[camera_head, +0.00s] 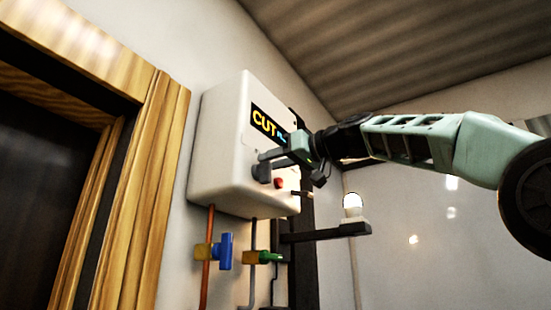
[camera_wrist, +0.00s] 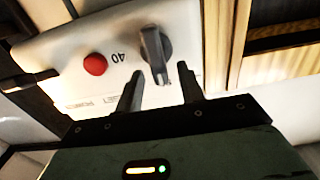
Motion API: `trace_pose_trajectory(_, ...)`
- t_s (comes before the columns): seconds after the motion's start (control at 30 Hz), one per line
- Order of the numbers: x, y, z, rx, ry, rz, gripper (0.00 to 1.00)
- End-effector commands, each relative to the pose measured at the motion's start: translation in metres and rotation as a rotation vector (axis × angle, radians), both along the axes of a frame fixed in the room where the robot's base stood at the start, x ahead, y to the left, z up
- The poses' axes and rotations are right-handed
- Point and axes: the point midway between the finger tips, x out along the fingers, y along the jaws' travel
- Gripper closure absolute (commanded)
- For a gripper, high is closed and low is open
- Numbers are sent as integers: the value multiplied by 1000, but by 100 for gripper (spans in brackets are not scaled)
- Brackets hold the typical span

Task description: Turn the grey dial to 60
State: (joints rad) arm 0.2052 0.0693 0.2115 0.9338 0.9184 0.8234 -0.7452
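The grey dial (camera_wrist: 155,52) sticks out from the front of the white box (camera_head: 222,150). In the wrist view the number 40 is printed beside it, and other markings are too blurred to read. In the head view the dial (camera_head: 262,172) shows at the lower front of the box, partly behind my gripper (camera_head: 272,158). In the wrist view my gripper (camera_wrist: 160,88) has its two dark fingers apart, with nothing clearly held. The dial lies just beyond the fingertips, between them in the picture. I cannot tell whether they touch it.
A red button (camera_wrist: 95,64) sits on the box beside the dial. Below the box are pipes with a blue valve (camera_head: 225,251) and a green valve (camera_head: 268,257). A lit lamp (camera_head: 352,205) stands on a dark shelf to the right. A wooden door frame (camera_head: 150,190) is at left.

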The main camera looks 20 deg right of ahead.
Motion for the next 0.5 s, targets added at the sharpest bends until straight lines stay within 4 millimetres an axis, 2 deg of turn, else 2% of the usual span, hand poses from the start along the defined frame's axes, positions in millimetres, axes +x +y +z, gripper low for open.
trace_pose_trajectory(0.07, 0, 0, 0, 0, 0, 0, 65)
trace_pose_trajectory(0.1, 0, 0, 0, 0, 0, 0, 76)
trace_pose_trajectory(0.2, 0, 0, 0, 0, 0, 0, 100)
trace_pose_trajectory(0.5, 0, -1, 0, 14, 10, -1, 100)
